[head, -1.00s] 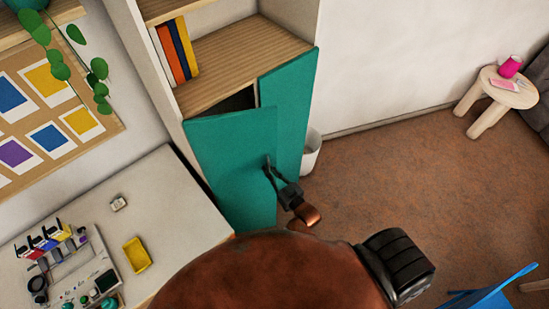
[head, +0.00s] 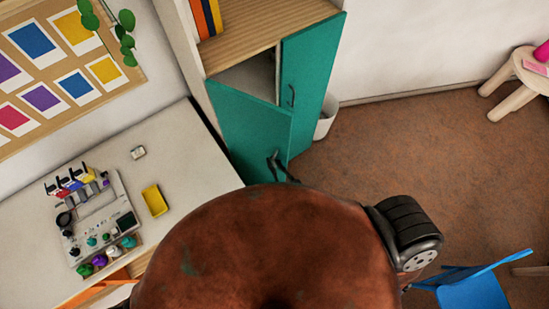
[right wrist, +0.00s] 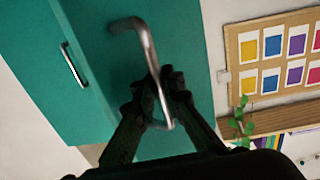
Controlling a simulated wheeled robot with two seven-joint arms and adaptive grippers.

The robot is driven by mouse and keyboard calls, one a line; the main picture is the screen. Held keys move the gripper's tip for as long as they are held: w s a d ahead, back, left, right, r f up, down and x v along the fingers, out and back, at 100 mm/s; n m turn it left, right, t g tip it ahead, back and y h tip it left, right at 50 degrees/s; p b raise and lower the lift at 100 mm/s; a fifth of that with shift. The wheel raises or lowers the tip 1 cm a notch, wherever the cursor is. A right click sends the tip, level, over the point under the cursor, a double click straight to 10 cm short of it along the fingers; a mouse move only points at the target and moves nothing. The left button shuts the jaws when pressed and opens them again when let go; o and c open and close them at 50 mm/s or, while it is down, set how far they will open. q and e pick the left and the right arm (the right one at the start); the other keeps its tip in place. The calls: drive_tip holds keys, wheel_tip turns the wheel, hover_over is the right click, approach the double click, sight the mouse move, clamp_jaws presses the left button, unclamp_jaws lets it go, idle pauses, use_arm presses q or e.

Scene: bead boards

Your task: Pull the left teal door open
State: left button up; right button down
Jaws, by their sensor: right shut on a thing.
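The left teal door (head: 240,125) stands partly open in the head view, swung out from the shelf unit so that a dark gap shows behind its top edge. The right teal door (head: 308,85) is beside it, with its own metal handle (right wrist: 73,64) in the right wrist view. My right gripper (right wrist: 160,82) is shut on the left door's metal bar handle (right wrist: 136,29). In the head view the gripper (head: 284,172) is mostly hidden behind my brown arm. My left gripper is not in view.
A white desk (head: 185,135) left of the cabinet bears a yellow tray (head: 155,200) and a bead board (head: 100,215). A white bin (head: 326,118) stands behind the right door. A blue chair (head: 470,285) is at the lower right. Brown floor is clear between.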

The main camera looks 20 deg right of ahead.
drive_tip(key=shift+s+d, duration=0.15)
drive_tip(key=c, duration=2.2)
unclamp_jaws()
drive_tip(key=shift+s, duration=0.1)
drive_tip(key=shift+o, duration=0.6)
drive_tip(key=s+d, duration=0.1)
drive_tip(key=s, duration=1)
drive_tip(key=shift+s+d, duration=0.3)
drive_tip(key=shift+d, duration=0.05)
